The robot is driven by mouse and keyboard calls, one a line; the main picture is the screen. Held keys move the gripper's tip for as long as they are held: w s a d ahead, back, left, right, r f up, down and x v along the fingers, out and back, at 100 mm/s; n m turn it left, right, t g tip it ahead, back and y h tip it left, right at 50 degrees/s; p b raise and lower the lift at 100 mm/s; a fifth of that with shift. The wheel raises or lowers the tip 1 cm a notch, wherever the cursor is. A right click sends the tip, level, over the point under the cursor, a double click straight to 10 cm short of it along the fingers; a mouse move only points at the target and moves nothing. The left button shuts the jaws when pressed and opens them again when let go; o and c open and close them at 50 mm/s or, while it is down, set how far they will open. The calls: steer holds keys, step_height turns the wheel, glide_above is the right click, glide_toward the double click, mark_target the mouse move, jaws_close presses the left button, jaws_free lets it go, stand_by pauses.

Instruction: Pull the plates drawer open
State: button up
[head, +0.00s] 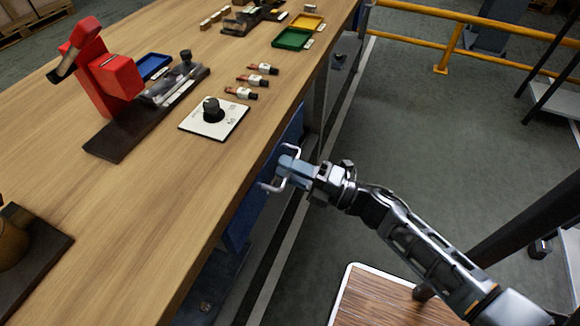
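A blue drawer unit (243,222) hangs under the right edge of the wooden workbench (130,215). Its front shows only at a steep angle, partly behind my gripper and below the bench top. I cannot make out a handle or label, or tell which part is the plates drawer. I see no clear gap of a pulled-out drawer. My gripper (272,167) is beside the bench edge, in front of the blue unit, with its two fingers spread apart. Nothing shows between them. Whether it touches the unit cannot be told.
On the bench are a red clamp-like tool (118,85), a white plate with a black knob (213,117), several small red-and-black parts (241,93), and green (292,38) and yellow trays. A yellow rail (450,45) stands at the back right. The grey floor (420,130) right of the bench is largely clear.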

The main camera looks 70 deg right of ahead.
jaws_close()
stand_by(0.6)
